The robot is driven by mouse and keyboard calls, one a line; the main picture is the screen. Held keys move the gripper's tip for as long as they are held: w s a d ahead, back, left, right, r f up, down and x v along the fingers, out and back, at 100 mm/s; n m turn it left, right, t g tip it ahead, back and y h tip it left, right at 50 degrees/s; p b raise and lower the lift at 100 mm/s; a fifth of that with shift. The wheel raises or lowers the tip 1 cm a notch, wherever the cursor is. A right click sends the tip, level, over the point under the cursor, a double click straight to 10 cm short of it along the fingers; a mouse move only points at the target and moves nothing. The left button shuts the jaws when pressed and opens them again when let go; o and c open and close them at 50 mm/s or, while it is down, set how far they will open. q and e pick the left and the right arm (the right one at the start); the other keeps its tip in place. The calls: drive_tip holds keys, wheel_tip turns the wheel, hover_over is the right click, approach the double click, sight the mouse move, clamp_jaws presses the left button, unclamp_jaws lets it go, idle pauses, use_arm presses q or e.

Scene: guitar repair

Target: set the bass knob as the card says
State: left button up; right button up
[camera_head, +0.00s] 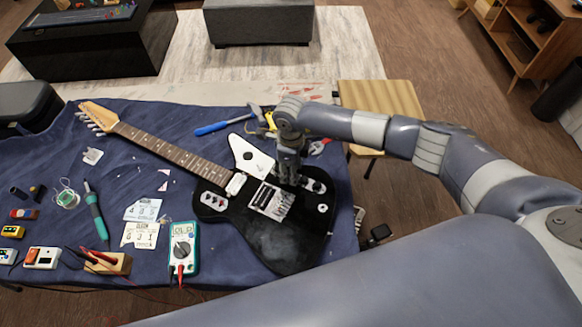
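A black electric guitar (265,245) lies on a blue cloth, its neck pointing to the upper left. Small knobs (317,186) sit on its body near the right edge; I cannot tell which one is bass or read its setting. My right gripper (288,180) points down at the body beside the knobs, above the pickup. Its fingers look close together, and whether they touch a knob is hidden. Two white cards with printed characters, an upper card (143,210) and a lower card (140,236), lie left of the guitar; their text is too small to read surely. My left gripper is out of view.
A teal multimeter (184,262) lies close to the guitar's left side. A soldering iron (97,215), a wooden block (112,264) and several pedals lie further left. A wooden stool (385,98) stands behind right.

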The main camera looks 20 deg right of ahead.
drive_tip(key=shift+f, duration=0.2)
drive_tip(key=shift+c, duration=0.6)
clamp_jaws()
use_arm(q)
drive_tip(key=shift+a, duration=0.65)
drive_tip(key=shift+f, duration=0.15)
use_arm(e)
drive_tip(key=shift+m, duration=0.3)
drive_tip(key=m+b, duration=0.1)
drive_tip(key=m, duration=0.1)
drive_tip(key=shift+m+b, duration=0.3)
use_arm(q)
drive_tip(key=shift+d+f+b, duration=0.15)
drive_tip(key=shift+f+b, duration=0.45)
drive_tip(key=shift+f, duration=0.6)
use_arm(e)
drive_tip(key=shift+m, duration=2.3)
